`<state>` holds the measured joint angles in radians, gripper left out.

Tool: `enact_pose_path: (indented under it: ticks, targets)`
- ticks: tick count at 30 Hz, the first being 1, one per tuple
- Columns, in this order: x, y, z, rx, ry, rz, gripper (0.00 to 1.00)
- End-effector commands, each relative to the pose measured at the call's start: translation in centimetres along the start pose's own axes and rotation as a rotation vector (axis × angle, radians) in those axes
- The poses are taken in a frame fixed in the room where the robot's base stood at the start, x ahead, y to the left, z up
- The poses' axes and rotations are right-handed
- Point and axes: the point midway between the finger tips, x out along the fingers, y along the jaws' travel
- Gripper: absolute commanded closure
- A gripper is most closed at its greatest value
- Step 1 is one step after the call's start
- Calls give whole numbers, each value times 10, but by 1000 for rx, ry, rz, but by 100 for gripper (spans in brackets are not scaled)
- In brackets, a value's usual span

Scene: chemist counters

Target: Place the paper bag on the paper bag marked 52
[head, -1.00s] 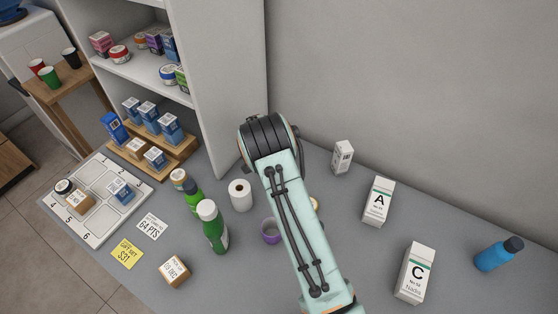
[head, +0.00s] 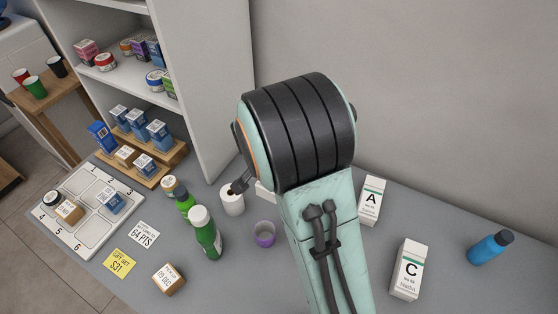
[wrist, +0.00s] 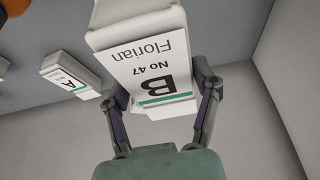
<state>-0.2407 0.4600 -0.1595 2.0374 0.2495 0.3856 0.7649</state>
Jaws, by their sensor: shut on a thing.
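My gripper (wrist: 163,98) is shut on a white paper bag (wrist: 143,55) marked B, No 47, Florian. The print looks upside down in the wrist view. In the head view my arm hides most of my gripper, and a white piece (head: 265,193) beside a dark finger looks like part of the held bag. White bag C (head: 408,271) stands at the front right of the counter; its small number is hard to read, perhaps 52. White bag A (head: 370,200) stands behind it, also in the wrist view (wrist: 70,80); its number is too small to read.
Left of my arm are a green bottle (head: 205,232), a purple cup (head: 264,234), a white roll (head: 231,200) and a small box (head: 168,279). A numbered tray (head: 108,236) lies at the left.

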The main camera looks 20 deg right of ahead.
Motion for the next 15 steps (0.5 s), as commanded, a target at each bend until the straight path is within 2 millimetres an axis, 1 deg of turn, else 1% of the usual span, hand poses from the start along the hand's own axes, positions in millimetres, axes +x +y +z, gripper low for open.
enact_pose_path:
  ticks: [1,4,8,10,11,13,14,15]
  targets:
    - [-4,3,2,0,1,-2,78]
    - [-8,7,5,1,2,-1,78]
    - [-9,10,6,5,1,2,78]
    - [-8,16,4,28,0,12,78]
    - [-6,21,1,46,0,20,78]
    - [-3,37,-6,110,-3,46,78]
    - [-2,46,-10,148,-4,62,78]
    - [1,62,-15,206,-6,86,78]
